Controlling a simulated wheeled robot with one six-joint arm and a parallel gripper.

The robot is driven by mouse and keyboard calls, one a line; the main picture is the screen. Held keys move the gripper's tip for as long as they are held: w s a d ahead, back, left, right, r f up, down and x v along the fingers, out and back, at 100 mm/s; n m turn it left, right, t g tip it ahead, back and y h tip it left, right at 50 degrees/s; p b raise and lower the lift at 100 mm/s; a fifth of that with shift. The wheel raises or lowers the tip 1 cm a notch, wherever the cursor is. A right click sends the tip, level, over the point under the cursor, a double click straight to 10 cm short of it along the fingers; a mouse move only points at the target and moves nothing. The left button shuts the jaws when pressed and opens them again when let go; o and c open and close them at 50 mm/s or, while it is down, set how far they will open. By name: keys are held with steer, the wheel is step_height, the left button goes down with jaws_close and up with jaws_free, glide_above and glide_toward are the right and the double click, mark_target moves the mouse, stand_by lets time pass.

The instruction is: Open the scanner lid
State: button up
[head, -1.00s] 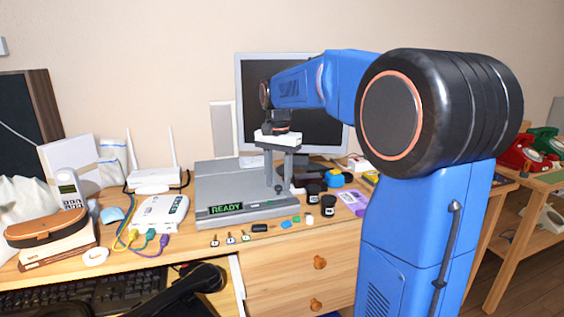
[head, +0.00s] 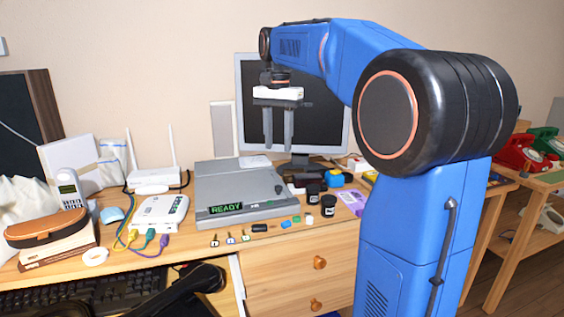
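The scanner (head: 232,190) is a flat grey box on the desk in the middle of the head view. Its lid lies flat and shut on top. A green READY display (head: 226,209) glows on its front face. A small dark knob or handle shows near the lid's right side. My gripper (head: 278,148) hangs above the back right part of the scanner, pointing down in front of the monitor. Its two grey fingers are apart with nothing visible between them. The fingertips are clear of the lid.
A monitor (head: 322,125) stands behind the scanner. A white router (head: 154,178) and a white box with cables (head: 160,212) are at left. Dark jars (head: 328,205) and a purple item (head: 351,201) are at right.

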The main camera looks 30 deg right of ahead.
step_height(320, 180, up, 4)
glide_above(278, 186)
steer(key=s+a+f+n+t, duration=0.1)
steer(key=s+a+f+n, duration=0.3)
steer(key=s, duration=0.6)
step_height(278, 186, down, 2)
steer(key=shift+s+a+f+t, duration=0.2)
steer(key=shift+s+a+t, duration=0.05)
steer(key=shift+t, duration=0.05)
stand_by(0.6)
